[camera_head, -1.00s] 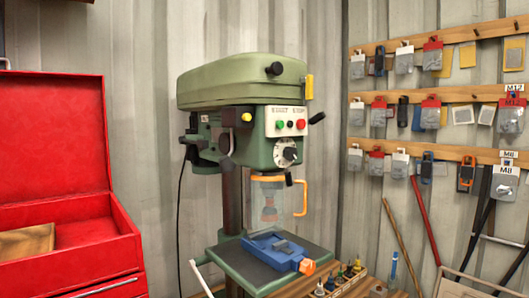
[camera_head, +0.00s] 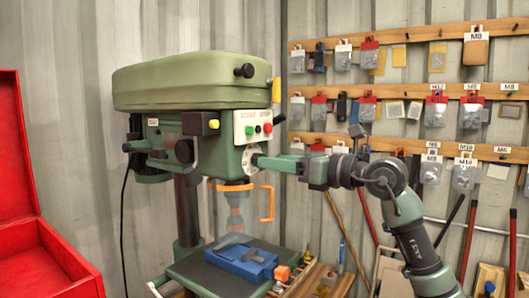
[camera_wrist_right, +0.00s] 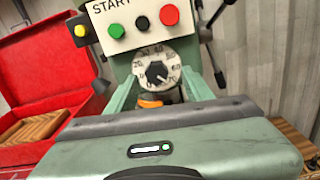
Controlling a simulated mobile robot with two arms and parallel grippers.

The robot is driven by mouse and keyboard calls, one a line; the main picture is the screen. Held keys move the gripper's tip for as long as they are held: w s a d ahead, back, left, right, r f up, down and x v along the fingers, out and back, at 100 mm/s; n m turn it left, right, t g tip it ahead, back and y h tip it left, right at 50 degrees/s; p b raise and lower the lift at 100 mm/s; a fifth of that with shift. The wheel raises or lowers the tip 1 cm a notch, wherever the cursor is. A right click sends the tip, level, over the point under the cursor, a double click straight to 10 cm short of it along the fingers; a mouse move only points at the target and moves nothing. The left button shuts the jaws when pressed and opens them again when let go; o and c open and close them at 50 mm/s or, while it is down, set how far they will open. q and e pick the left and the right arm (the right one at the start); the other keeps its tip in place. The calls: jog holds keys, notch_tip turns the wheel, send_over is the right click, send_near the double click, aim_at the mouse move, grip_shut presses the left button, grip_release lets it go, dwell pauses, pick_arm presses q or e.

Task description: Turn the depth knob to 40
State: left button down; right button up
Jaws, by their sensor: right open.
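The depth knob (camera_wrist_right: 157,72) is a black knob on a white numbered dial, on the front of the green drill press (camera_head: 195,85). It shows in the right wrist view between the two fingers of my right gripper (camera_wrist_right: 158,88). The knob's pointer is too small to read surely. In the head view my right gripper (camera_head: 262,161) reaches in from the right to the dial (camera_head: 249,156) and hides the knob and most of the dial. The gripper is open, with a finger on either side of the knob; contact cannot be told. My left gripper is not in view.
Green and red buttons (camera_head: 267,128) sit above the dial and a yellow button (camera_head: 213,124) to the left. The orange-handled guard (camera_head: 267,204) hangs below, over a blue vise (camera_head: 240,262).

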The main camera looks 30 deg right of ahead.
jog(key=p+x, duration=0.1)
jog(key=x, duration=0.2)
jog(key=shift+a, duration=0.25)
grip_shut()
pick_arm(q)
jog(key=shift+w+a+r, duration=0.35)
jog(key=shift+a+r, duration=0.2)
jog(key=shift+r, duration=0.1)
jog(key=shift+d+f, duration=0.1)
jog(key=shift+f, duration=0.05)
pick_arm(e)
jog(key=shift+n, duration=0.3)
